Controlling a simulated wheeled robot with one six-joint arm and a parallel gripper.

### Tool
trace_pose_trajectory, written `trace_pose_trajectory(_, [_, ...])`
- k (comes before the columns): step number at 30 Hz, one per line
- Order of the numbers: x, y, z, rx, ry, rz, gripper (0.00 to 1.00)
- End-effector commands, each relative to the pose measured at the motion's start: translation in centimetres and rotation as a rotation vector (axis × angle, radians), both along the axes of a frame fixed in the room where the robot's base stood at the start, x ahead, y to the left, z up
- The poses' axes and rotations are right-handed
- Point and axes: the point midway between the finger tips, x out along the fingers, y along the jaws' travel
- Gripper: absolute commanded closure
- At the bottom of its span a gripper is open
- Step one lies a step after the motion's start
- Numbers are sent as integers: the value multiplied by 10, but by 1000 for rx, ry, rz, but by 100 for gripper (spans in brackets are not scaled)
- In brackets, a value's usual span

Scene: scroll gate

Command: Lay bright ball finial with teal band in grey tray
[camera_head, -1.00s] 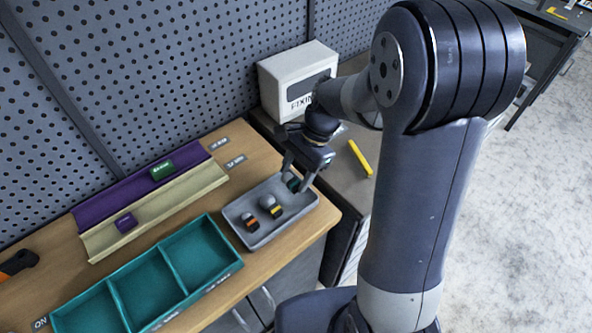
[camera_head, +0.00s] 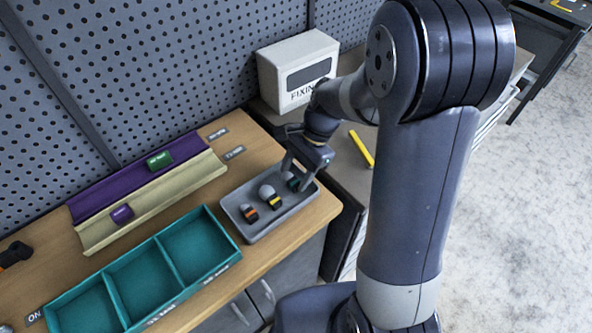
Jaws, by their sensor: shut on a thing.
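The grey tray (camera_head: 289,213) sits at the right end of the wooden bench top. My gripper (camera_head: 295,183) points down at the tray's far right end and is shut on a small finial with a teal band (camera_head: 292,182). The fingers partly hide this finial, and I cannot tell whether it touches the tray floor. A finial with an orange band (camera_head: 249,213) and a finial with a yellow band (camera_head: 271,198) are in the left and middle of the tray.
A teal three-compartment bin (camera_head: 150,280) is left of the tray and looks empty. Behind it are a purple rail (camera_head: 125,188) and a cream rail (camera_head: 180,189) holding small blocks. A white box (camera_head: 290,62) and a yellow bar (camera_head: 361,149) lie beyond the tray.

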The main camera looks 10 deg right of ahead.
Motion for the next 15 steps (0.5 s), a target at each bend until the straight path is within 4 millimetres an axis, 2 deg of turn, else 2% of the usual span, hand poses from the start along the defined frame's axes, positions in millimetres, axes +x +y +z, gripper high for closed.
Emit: trace_pose_trajectory(15, [0,0,-8,0,0,0,78])
